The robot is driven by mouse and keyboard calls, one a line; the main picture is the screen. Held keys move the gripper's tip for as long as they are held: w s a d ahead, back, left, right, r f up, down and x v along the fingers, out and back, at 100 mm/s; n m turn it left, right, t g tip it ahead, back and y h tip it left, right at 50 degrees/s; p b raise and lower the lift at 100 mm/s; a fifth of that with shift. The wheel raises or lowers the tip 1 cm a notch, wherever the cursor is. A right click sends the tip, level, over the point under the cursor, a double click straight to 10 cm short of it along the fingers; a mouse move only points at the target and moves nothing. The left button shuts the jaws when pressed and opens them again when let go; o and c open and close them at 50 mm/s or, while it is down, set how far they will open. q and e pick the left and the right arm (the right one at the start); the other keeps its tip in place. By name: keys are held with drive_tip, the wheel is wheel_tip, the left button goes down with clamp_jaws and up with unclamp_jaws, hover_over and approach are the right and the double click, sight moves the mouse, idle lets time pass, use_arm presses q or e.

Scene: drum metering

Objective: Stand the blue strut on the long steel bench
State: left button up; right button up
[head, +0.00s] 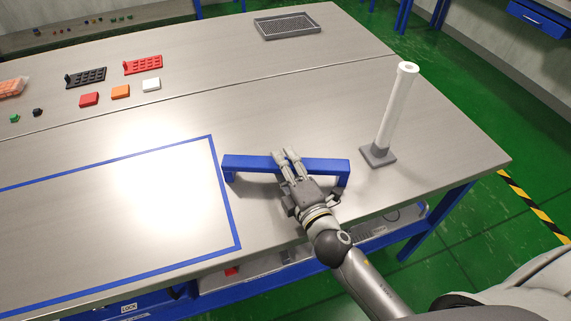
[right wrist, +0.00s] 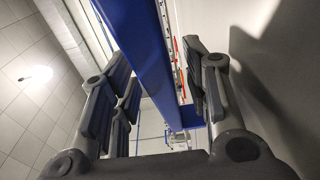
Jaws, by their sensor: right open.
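The blue strut (head: 248,163) is a long bar with a short leg at each end. It is over the long steel bench (head: 300,110) near the front edge, just right of the blue-outlined area, bar level and legs down. Its legs appear to rest on the bench top. My right gripper (head: 288,156) is at the middle of the bar, with its fingers open. In the right wrist view the blue strut (right wrist: 140,60) runs between the open fingers of the right gripper (right wrist: 165,85). The gripper hides part of the bar. My left gripper is not in view.
A white tube on a grey base (head: 378,155) stands to the right of the strut. A blue-outlined area (head: 212,160) lies to the left. Coloured blocks (head: 120,92), small racks (head: 143,65) and a grey mesh tray (head: 287,26) are farther back. The bench middle is clear.

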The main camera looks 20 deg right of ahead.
drive_tip(key=shift+s+f, duration=0.1)
drive_tip(key=shift+f, duration=0.05)
drive_tip(key=s, duration=0.4)
drive_tip(key=s+d, duration=0.1)
drive_tip(key=s, duration=0.6)
drive_tip(key=shift+s+d+r, duration=0.2)
drive_tip(key=shift+s+r, duration=0.05)
drive_tip(key=shift+s, duration=0.15)
